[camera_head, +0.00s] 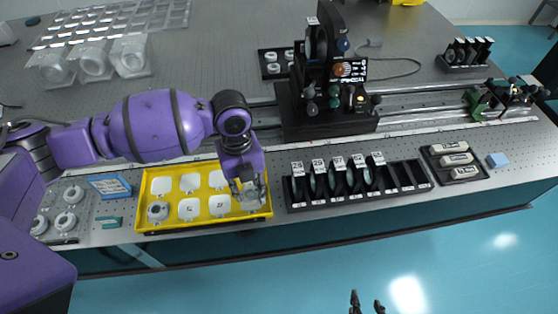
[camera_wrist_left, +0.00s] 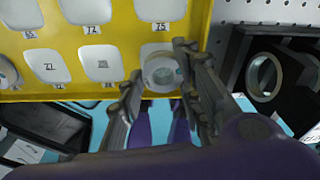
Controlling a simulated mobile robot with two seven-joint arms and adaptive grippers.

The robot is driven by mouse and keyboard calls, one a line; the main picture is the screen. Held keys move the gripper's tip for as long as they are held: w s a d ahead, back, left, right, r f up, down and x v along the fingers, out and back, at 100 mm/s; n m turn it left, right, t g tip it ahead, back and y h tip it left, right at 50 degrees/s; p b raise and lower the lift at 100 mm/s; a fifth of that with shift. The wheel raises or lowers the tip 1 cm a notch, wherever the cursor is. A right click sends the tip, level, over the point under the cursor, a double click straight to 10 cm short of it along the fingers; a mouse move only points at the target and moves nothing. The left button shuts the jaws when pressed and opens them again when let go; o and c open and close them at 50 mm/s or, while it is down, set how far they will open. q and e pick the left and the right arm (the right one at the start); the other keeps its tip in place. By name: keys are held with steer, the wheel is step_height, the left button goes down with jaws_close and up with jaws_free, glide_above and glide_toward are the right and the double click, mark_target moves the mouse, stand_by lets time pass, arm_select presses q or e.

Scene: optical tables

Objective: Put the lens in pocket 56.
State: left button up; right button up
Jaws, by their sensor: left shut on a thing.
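The yellow tray (camera_head: 140,227) has two rows of white pockets. My left gripper (camera_head: 248,192) is over its front right pocket. In the left wrist view my left gripper (camera_wrist_left: 160,88) is shut on the lens (camera_wrist_left: 162,72), a round, pale-rimmed glass disc between the fingers. The lens is at the front right pocket; I cannot tell whether it touches the pocket floor. That pocket's label is hidden, and I cannot make out which pocket is 56. Another round piece (camera_head: 157,212) sits in the front left pocket. My right gripper (camera_head: 367,304) is open and empty at the bottom edge.
A black rack (camera_head: 400,180) with several upright mounted optics stands right of the tray. A black optical assembly (camera_head: 325,120) stands on a rail behind. A blue-framed sign (camera_head: 109,185) and a grey plate with round pieces (camera_head: 60,205) lie to the left.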

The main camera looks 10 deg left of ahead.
mark_target(246, 188)
arm_select(q)
steer(key=shift+s+f, duration=0.1)
steer(key=shift+f, duration=0.8)
steer(key=shift+f, duration=0.1)
steer(key=shift+f, duration=0.15)
steer(key=o, duration=0.9)
steer(key=shift+c, duration=0.2)
step_height(246, 188, up, 12)
steer(key=w, duration=0.1)
steer(key=shift+a+r, duration=0.2)
steer(key=shift+a, duration=0.15)
steer(key=shift+w, duration=0.15)
